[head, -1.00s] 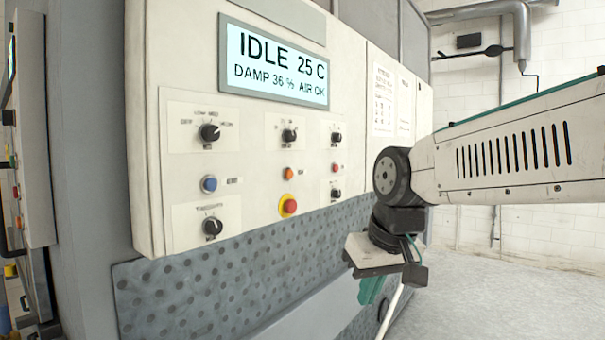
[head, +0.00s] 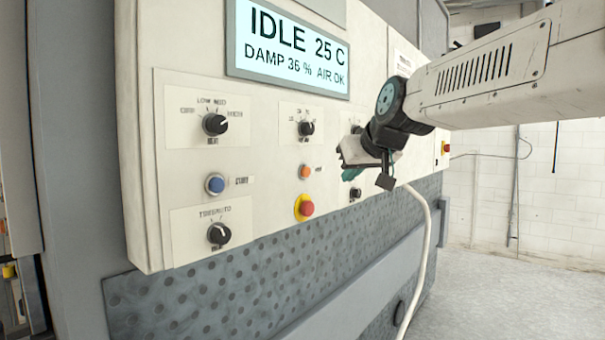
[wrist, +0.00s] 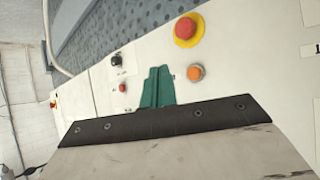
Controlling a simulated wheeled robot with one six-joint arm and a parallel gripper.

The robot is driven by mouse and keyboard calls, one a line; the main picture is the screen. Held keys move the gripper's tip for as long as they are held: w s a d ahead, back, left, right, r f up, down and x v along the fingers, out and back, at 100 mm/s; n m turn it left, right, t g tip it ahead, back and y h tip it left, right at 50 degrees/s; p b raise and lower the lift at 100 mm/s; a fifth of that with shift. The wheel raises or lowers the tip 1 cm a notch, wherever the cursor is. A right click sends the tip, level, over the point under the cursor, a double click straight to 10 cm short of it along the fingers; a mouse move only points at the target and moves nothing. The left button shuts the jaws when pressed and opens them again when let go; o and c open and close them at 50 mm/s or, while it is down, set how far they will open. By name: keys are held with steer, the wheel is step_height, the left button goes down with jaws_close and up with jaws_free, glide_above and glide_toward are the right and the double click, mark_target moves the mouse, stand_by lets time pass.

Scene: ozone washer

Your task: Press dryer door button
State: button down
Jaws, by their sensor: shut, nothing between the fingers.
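The pale dryer control panel (head: 262,205) carries round buttons: a blue one (head: 215,184), an orange one (head: 305,172) and a red mushroom one on a yellow ring (head: 306,206). Their labels are too small to read surely, so I cannot tell which is the door button. A small red button (wrist: 122,88) shows in the wrist view; my arm hides it in the head view. My gripper (head: 352,174) is shut and empty in front of the panel's right part. In the wrist view its teal fingers (wrist: 158,72) lie between the small red button and the orange button (wrist: 194,72). Contact cannot be told.
Black knobs (head: 215,124) (head: 219,234) stick out of the panel, with another (wrist: 116,60) near the fingers. The display (head: 288,47) reads IDLE 25 C. A dimpled grey plate (head: 230,295) lies below the panel. Open floor (head: 510,290) is at the right.

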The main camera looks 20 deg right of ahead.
mark_target(306, 172)
steer(key=w+a, duration=0.4)
steer(key=w, duration=0.3)
steer(key=shift+a, duration=0.2)
stand_by(0.4)
steer(key=shift+w, duration=0.15)
stand_by(1.7)
steer(key=shift+w+a, duration=0.3)
steer(key=shift+w, duration=0.05)
steer(key=shift+w+a, duration=0.25)
steer(key=shift+w, duration=0.15)
stand_by(0.8)
steer(key=shift+s, duration=0.1)
steer(key=shift+s+d, duration=0.55)
steer(key=shift+s, duration=0.1)
